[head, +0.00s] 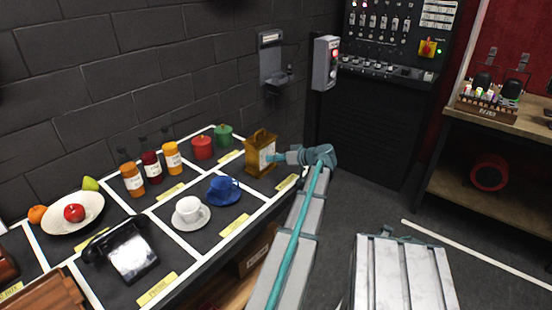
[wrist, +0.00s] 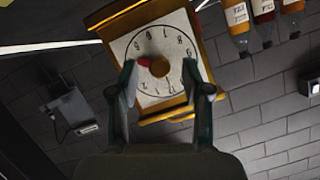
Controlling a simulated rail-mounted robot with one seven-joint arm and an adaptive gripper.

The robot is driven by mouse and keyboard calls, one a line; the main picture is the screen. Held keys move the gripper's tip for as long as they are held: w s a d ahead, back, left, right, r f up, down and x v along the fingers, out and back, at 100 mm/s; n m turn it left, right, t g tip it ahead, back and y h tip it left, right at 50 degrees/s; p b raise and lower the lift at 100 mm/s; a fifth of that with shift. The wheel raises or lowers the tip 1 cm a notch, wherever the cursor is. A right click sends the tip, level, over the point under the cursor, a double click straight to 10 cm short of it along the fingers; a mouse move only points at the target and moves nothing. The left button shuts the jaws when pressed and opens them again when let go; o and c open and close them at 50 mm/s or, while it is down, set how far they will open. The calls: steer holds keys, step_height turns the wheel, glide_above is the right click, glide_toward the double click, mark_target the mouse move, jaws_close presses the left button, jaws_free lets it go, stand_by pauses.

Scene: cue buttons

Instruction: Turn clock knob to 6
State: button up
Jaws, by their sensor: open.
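The clock (head: 256,158) is a yellow-brown wooden case with a white dial, standing at the far right end of the display table. In the wrist view the clock (wrist: 152,104) appears rotated, with black numerals round its dial. Its round brown knob (wrist: 160,67) sits at the dial's centre, with a red pointer (wrist: 143,62) towards the picture's left. The number it points at is too small to read surely. My gripper (wrist: 160,72) is open in front of the dial, one finger on each side of the knob; contact is not clear. In the head view my gripper (head: 277,158) is at the dial side.
Several bottles (head: 152,167), a blue cup (head: 223,188), a white cup (head: 190,209), a black telephone (head: 125,250) and a fruit plate (head: 73,213) share the table. A wall box (head: 326,62) hangs behind.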

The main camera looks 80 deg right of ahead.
jaws_close()
stand_by(0.4)
steer(key=shift+d+m+t+y+b, duration=0.2)
steer(key=shift+m+t+y+b, duration=0.15)
steer(key=shift+m, duration=0.45)
steer(key=shift+s+d+f+m+t+y, duration=0.1)
steer(key=shift+m+t+y, duration=0.35)
steer(key=shift+m, duration=0.75)
steer(key=m+t+y, duration=0.1)
steer(key=m, duration=0.1)
steer(key=m+t, duration=0.1)
steer(key=m, duration=0.1)
steer(key=shift+f+m+y, duration=0.2)
steer(key=shift+m+y, duration=0.1)
steer(key=shift+y, duration=0.1)
